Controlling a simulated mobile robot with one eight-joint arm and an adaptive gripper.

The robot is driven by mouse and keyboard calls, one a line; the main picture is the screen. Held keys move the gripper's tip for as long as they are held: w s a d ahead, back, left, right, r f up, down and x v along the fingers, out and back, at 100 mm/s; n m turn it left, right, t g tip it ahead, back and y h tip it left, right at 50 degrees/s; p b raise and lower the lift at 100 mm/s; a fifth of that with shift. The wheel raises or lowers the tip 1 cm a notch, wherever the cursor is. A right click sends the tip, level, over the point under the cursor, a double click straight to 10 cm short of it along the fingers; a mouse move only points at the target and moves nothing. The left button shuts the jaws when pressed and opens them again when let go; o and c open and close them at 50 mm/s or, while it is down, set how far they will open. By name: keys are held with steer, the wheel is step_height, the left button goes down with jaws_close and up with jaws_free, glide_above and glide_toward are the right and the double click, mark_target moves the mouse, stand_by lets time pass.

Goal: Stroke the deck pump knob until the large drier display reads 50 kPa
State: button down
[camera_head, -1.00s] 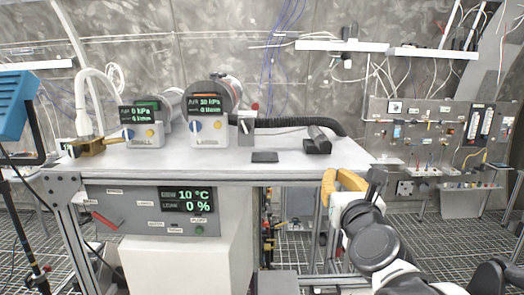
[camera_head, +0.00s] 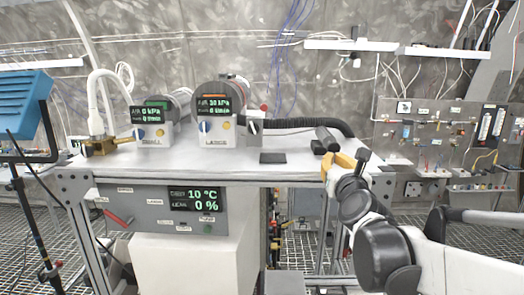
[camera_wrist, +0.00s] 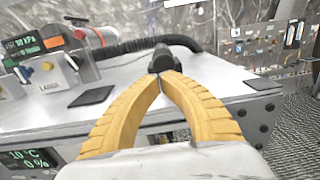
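The large drier (camera_head: 215,110) stands on the deck (camera_head: 240,165). Its display (camera_head: 214,106) shows a two-digit kPa figure ending in 0; the first digit is too small to be sure of. It also shows in the wrist view (camera_wrist: 27,47). The dark deck pump (camera_head: 326,140) lies near the deck's right end. Its dark body (camera_wrist: 165,60) shows just beyond my fingertips in the wrist view. My gripper (camera_head: 338,160) is at the deck's right edge, in front of the pump. Its yellow fingers curve inward and their tips meet. I cannot tell whether they touch the knob.
The small drier (camera_head: 153,125) stands left of the large one. A dark flat pad (camera_head: 273,157) lies on the deck left of the pump. A black corrugated hose (camera_head: 305,122) runs behind the pump. A lower panel (camera_head: 165,210) has a red lever. A blue lamp (camera_head: 24,100) is far left.

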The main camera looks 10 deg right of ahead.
mark_target(331, 145)
steer(key=shift+x, duration=1.6)
